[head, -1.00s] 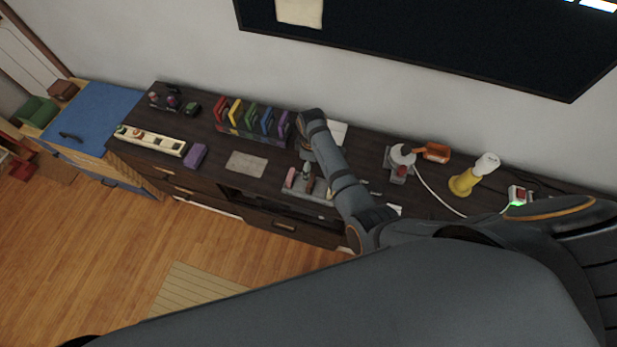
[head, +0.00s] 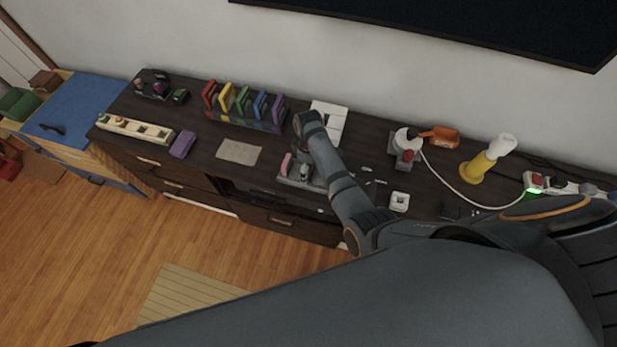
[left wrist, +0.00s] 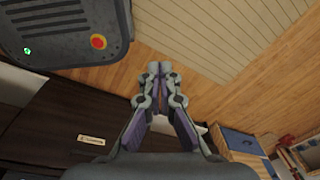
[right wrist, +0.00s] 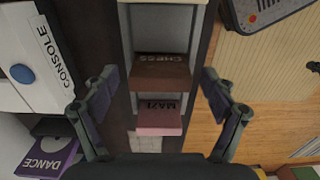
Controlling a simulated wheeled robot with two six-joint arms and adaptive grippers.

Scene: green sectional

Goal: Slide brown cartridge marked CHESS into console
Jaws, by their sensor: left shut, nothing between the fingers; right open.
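The brown cartridge marked CHESS (right wrist: 162,75) stands in a grey slotted holder (right wrist: 125,40), beside a pink cartridge marked MAZE (right wrist: 160,118). My right gripper (right wrist: 161,88) is open, with one finger on each side of the brown cartridge; I cannot tell whether they touch it. In the head view my right gripper (head: 304,172) is at the holder and hides the brown cartridge; the pink one (head: 285,164) shows. The white console (right wrist: 22,60), with a blue button, is at the left in the right wrist view and behind my arm in the head view (head: 333,118). My left gripper (left wrist: 158,70) is shut and empty over the floor.
On the dark cabinet are a rack of coloured cartridges (head: 245,118), a purple block (head: 182,145), a grey mat (head: 238,152), an orange item (head: 444,137), a yellow lamp-like object (head: 480,170) and a cable. A purple item marked DANCE (right wrist: 50,158) lies near the console.

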